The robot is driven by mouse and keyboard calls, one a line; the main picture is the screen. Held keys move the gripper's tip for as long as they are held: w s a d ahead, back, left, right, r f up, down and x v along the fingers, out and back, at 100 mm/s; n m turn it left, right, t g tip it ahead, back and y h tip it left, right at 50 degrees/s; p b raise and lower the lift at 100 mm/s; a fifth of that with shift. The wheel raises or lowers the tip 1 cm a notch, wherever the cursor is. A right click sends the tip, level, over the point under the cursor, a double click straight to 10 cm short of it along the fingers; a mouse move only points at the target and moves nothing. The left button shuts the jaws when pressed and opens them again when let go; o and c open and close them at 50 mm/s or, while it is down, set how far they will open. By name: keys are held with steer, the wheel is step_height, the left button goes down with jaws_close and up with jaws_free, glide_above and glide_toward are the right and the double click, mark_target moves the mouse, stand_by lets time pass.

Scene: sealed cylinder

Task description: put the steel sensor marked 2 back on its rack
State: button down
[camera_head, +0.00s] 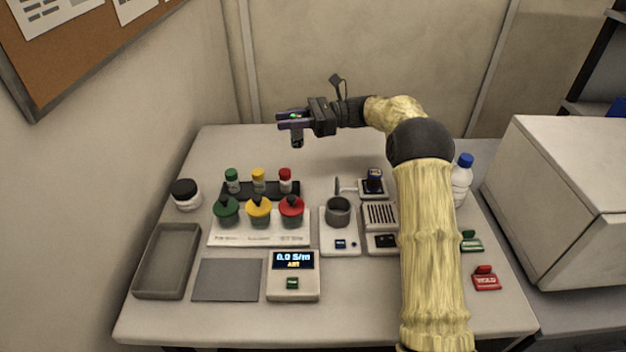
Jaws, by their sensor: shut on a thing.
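My gripper (291,120) is raised above the back of the table, left of my arm's wrist. Its jaws are shut on a small dark cylinder (297,141), which hangs below the fingers. No number can be read on it, so I cannot tell by its marking that it is the steel sensor 2. Its upper part is hidden by the fingers. No rack is clearly marked for it.
A black strip (208,189) holds three capped vials, behind a white board (240,240) with green, yellow and red-lidded jars. A grey cup (338,211), meter (292,284), empty tray (166,262), white jar (186,195) and bottle (461,182) stand around. The table's back is clear.

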steer(key=f, duration=0.5)
steer(key=shift+s+f, duration=0.2)
steer(key=shift+f+p, duration=0.5)
steer(key=shift+f, duration=1.35)
steer(key=shift+a+f, duration=0.1)
steer(key=shift+f, duration=0.05)
steer(key=c, duration=1.1)
jaws_free()
steer(key=b+v, duration=0.1)
steer(key=v, duration=1.1)
steer(key=shift+b, duration=0.4)
